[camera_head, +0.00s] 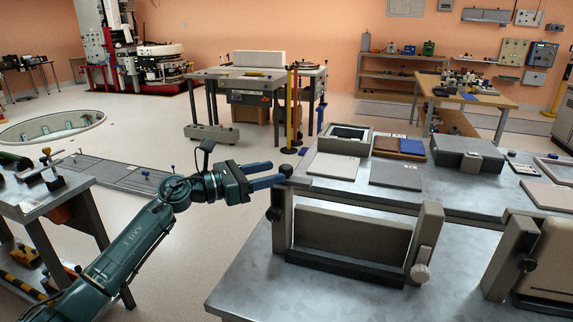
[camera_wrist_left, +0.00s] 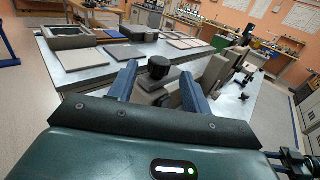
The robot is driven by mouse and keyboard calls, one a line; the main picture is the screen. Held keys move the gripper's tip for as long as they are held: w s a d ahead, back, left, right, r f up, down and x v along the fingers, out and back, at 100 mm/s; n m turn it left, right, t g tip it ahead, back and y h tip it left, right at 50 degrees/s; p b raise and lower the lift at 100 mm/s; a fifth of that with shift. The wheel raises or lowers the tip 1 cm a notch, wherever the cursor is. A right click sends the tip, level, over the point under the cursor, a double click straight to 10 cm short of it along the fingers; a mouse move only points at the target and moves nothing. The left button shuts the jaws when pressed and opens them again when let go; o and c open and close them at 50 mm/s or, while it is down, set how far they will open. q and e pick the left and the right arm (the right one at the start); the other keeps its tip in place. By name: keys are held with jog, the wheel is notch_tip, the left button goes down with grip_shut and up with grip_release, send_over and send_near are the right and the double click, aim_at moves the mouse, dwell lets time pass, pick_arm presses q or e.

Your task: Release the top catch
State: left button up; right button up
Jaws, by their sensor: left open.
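A beige stand with two upright posts (camera_head: 428,235) and a beige panel (camera_head: 350,235) between them stands on the grey metal bench. A dark round knob (camera_head: 286,169), probably the top catch, sits at the top of its left post. In the left wrist view this black knob (camera_wrist_left: 158,67) shows between my finger ends, with a gap on both sides. My left gripper (camera_head: 270,175) is open, its blue fingers reaching right to the knob; it also shows in the left wrist view (camera_wrist_left: 159,75). Contact cannot be told. My right gripper is not in view.
Another dark knob (camera_head: 274,213) is on the left post's side, and a pale knob (camera_head: 420,272) is low on the right post. A similar stand (camera_head: 545,255) is at right.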

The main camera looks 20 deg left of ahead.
aim_at(285, 166)
pick_arm(q)
jog(key=x, duration=0.5)
jog(key=shift+a, duration=0.1)
grip_shut()
dwell(0.4)
